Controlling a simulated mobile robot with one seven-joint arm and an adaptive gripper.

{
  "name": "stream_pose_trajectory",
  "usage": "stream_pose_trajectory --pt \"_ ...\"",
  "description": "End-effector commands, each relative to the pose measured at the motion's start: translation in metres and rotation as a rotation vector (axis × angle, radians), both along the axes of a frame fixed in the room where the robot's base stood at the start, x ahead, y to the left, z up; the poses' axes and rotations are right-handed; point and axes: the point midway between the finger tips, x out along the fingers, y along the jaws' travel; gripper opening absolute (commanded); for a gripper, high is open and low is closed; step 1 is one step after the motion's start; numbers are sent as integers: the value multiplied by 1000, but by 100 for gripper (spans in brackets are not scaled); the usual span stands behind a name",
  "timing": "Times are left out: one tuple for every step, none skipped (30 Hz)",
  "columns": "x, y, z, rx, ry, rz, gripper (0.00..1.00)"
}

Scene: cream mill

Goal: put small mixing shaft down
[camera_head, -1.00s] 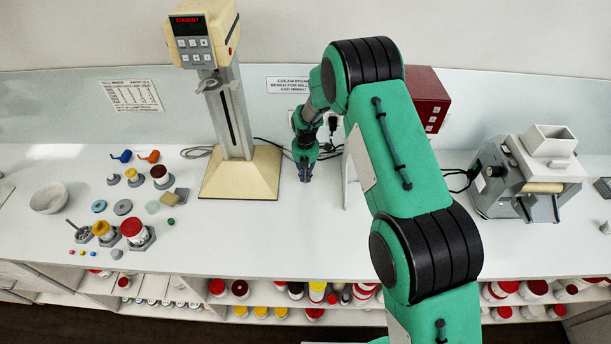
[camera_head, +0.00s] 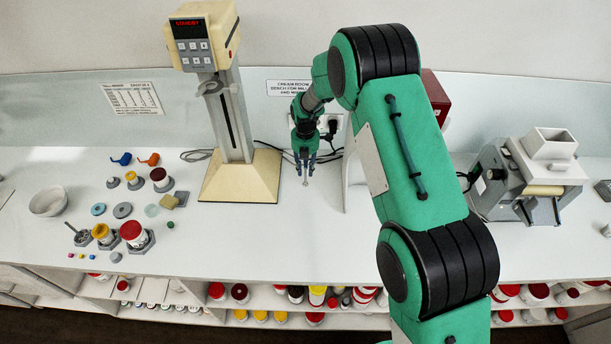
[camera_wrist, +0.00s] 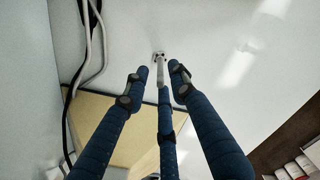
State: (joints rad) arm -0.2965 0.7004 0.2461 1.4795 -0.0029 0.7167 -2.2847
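The wrist view shows the gripper (camera_wrist: 158,82) open, with gaps between the outer fingers and the rod. The middle finger covers part of the rod, so I cannot tell whether it touches. Whether the shaft stands or leans is too small to tell.
The mixer stand (camera_head: 228,110) with its cream base (camera_head: 240,178) is just left of my gripper. Jars and small parts lie far left; a grey mill (camera_head: 525,175) stands right. The bench in front (camera_head: 270,235) is clear.

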Motion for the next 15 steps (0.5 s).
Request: stream_pose_trajectory --pt "1 0 9 1 -3 0 25" --pt "0 0 14 0 -1 0 25" --pt "1 0 21 1 -3 0 25" --pt "1 0 26 1 -3 0 25" --pt "1 0 30 1 -2 0 25" --pt "0 0 35 0 -1 0 25" --pt "0 0 39 0 -1 0 25" --pt "0 0 43 0 -1 0 25" --pt "0 0 47 0 -1 0 25" --pt "0 0 50 0 -1 0 25" --pt "0 0 52 0 0 0 25" --pt "0 0 54 0 0 0 25" --pt "0 0 56 0 0 0 25" --pt "0 0 57 0 1 0 25" --pt "0 0 59 0 1 0 25"
